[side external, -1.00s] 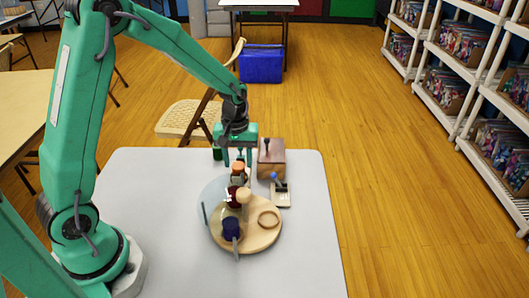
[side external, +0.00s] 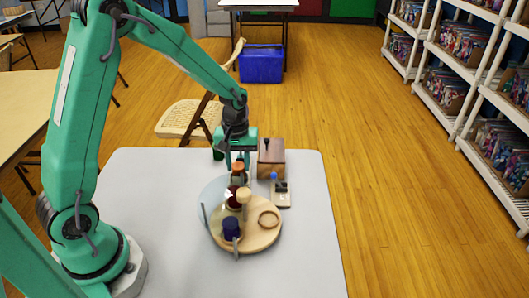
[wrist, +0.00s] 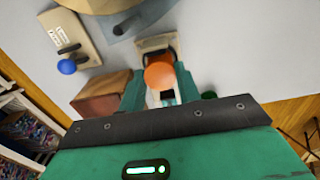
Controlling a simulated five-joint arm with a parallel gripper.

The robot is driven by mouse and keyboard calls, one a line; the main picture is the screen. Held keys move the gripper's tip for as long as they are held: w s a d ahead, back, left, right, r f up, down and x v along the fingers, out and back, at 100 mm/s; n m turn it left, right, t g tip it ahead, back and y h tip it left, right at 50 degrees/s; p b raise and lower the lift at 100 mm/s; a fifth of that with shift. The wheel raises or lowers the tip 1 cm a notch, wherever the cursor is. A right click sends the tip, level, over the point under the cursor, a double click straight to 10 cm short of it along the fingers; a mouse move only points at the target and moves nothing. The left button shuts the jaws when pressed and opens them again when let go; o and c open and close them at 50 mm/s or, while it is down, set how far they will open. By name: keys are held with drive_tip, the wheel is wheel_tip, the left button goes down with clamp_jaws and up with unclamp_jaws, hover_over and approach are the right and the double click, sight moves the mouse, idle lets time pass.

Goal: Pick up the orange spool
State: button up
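The orange spool (side external: 238,168) stands upright near the back of the table, behind the round wooden board. My gripper (side external: 238,163) is above and around it, pointing down. In the wrist view the spool's round orange top (wrist: 160,74) lies between my two fingers (wrist: 160,80), with a narrow gap visible on each side. The gripper looks open, and I see no firm contact.
A brown wooden box (side external: 271,158) stands close on the right. A small stand with a blue knob (side external: 274,176) is in front of it. The wooden board (side external: 262,238) holds several pieces, including a dark blue spool (side external: 231,227). The table's front right is clear.

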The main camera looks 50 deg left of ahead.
sight(238, 165)
drive_tip(key=shift+r, duration=0.15)
drive_tip(key=shift+r, duration=3.6)
